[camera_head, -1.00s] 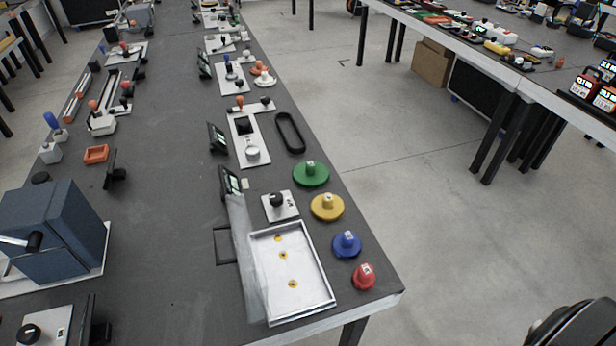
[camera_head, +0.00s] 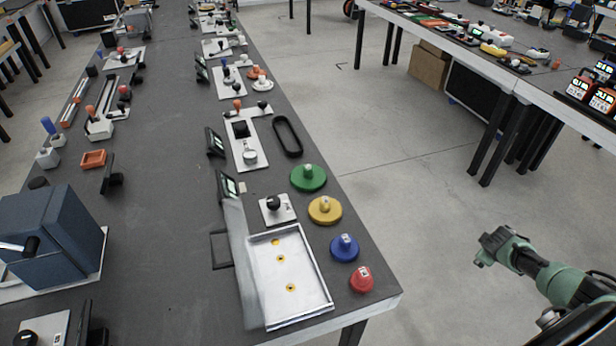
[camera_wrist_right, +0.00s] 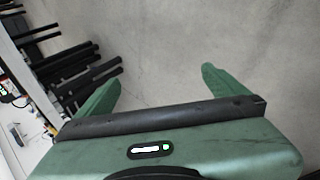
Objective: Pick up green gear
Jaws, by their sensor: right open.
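The green gear (camera_head: 308,179) lies flat near the right edge of the dark table, with a small pale-topped knob at its centre. My right gripper (camera_head: 484,251) is out over the floor to the right of the table, well apart from the gear. In the right wrist view its two green fingers (camera_wrist_right: 158,88) are spread with only grey floor between them, so it is open and empty. My left gripper is in neither view.
A yellow gear (camera_head: 325,212), a blue gear (camera_head: 344,249) and a red gear (camera_head: 361,281) line the table edge in front of the green one. A white tray (camera_head: 318,262) and a black-knobbed device (camera_head: 276,207) stand left of them. A black oval ring (camera_head: 287,137) lies behind.

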